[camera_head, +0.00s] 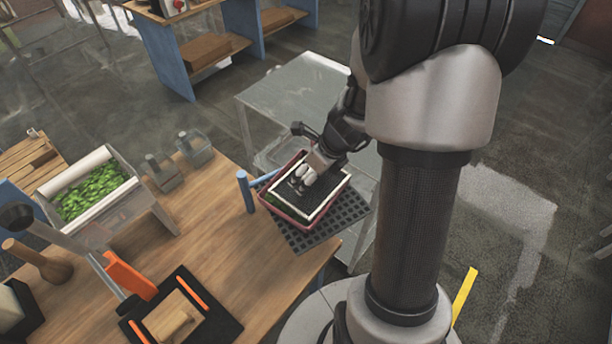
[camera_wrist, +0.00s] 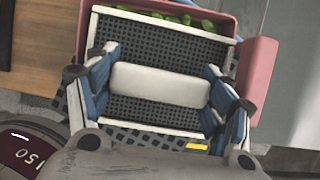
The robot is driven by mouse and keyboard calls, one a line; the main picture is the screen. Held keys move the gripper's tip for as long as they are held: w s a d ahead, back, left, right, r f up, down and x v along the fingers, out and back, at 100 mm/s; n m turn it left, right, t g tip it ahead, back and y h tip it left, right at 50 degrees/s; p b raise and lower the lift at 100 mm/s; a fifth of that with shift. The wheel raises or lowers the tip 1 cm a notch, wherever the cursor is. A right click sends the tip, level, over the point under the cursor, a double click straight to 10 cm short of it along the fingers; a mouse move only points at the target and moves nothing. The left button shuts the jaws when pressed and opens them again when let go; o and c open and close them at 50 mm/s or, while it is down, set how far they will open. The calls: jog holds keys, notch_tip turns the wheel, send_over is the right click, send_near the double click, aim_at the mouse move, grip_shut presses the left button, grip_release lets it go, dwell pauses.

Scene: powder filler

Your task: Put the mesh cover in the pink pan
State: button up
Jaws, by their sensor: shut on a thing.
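The mesh cover (camera_head: 325,196) is a dark mesh panel in a white frame with a pale bar-shaped handle. In the wrist view the mesh cover (camera_wrist: 160,46) fills the middle. My gripper (camera_head: 306,177) is shut on its handle (camera_wrist: 160,84), with a blue-padded finger at each end. The pink pan (camera_head: 290,215) lies under and around the cover in the head view. Its pink wall (camera_wrist: 258,75) shows at the right in the wrist view, with green pieces beyond the frame's far edge. The cover looks slightly askew to the pan; I cannot tell whether they touch.
A dark perforated mat (camera_head: 345,215) lies under the pan at the corner of the wooden table (camera_head: 225,235). A blue post (camera_head: 245,190) stands beside the pan. A bin of green leaves (camera_head: 95,190) and glass jars (camera_head: 195,150) stand left. A grey table (camera_head: 300,85) is behind.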

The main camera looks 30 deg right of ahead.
jog(key=shift+w+a, duration=0.15)
jog(key=shift+w, duration=0.2)
jog(key=b+x, duration=0.1)
jog(key=x, duration=0.1)
jog(key=b+x, duration=0.1)
jog(key=shift+s+f, duration=0.25)
jog(key=shift+f, duration=0.25)
jog(key=shift+r, duration=0.15)
jog(key=o, duration=0.6)
jog(key=shift+f, duration=0.2)
jog(key=o, duration=0.5)
jog(key=shift+c, duration=0.2)
jog(key=shift+r, duration=0.1)
